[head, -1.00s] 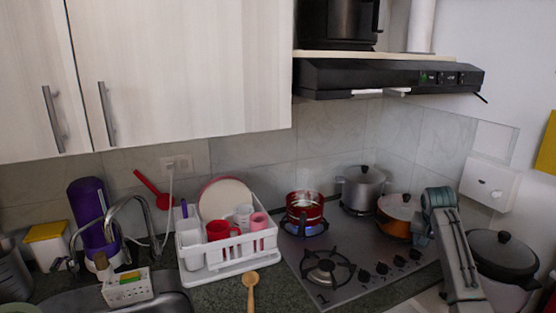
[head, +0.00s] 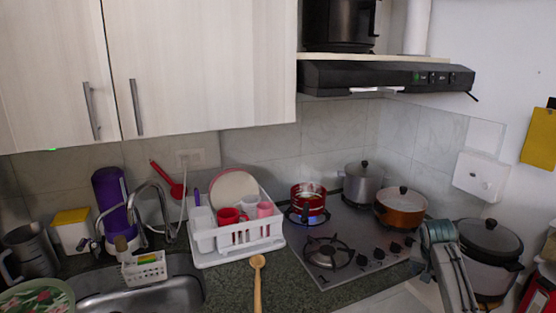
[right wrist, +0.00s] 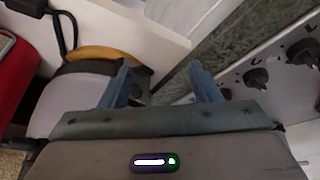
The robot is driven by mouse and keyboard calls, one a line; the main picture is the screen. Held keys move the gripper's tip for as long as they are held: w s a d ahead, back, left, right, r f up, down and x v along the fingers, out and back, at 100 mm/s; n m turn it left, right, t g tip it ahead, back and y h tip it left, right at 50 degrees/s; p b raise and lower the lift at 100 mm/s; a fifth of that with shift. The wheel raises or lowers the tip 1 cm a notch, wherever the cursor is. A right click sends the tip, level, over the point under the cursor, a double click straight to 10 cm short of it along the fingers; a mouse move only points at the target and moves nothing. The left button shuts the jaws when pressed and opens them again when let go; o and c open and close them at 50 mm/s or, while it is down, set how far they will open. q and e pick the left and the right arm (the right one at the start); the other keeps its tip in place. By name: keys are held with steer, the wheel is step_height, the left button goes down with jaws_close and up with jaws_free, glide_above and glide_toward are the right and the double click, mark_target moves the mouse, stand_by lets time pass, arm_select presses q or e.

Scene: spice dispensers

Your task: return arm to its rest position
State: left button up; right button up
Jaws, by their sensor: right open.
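My right arm (head: 445,262) comes in from the lower right in the head view. Its teal upper end stands in front of the stove's right corner, beside the large grey pot. In the right wrist view my right gripper (right wrist: 160,80) is open, with two blue fingers apart and nothing between them. Beyond the fingers are the counter's edge and the stove knobs (right wrist: 256,76). My left gripper is not in view.
The stove (head: 345,245) holds a red pot (head: 309,200) over a lit burner, a grey pot (head: 362,186) and an orange pan (head: 400,212). A large lidded pot (head: 490,245) stands right of my arm. A white dish rack (head: 240,245) and a wooden spoon (head: 257,280) are left.

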steer(key=s+a+f+n, duration=0.3)
steer(key=s+a+f, duration=0.3)
steer(key=s+f, duration=0.55)
steer(key=s+a+n+y, duration=0.1)
steer(key=s+a, duration=0.2)
steer(key=s, duration=0.9)
steer(key=s+a+n, duration=0.2)
steer(key=s+a, duration=0.2)
steer(key=s, duration=0.7)
steer(key=s+a+n+y, duration=0.1)
steer(key=s+a, duration=0.2)
steer(key=s, duration=0.9)
step_height(320, 180, down, 29)
steer(key=d+g, duration=0.1)
steer(key=d, duration=0.1)
steer(key=s+d+f+g, duration=0.1)
steer(key=s+f, duration=1.7)
steer(key=f, duration=0.3)
steer(key=shift+s+d, duration=0.3)
steer(key=shift+d, duration=0.05)
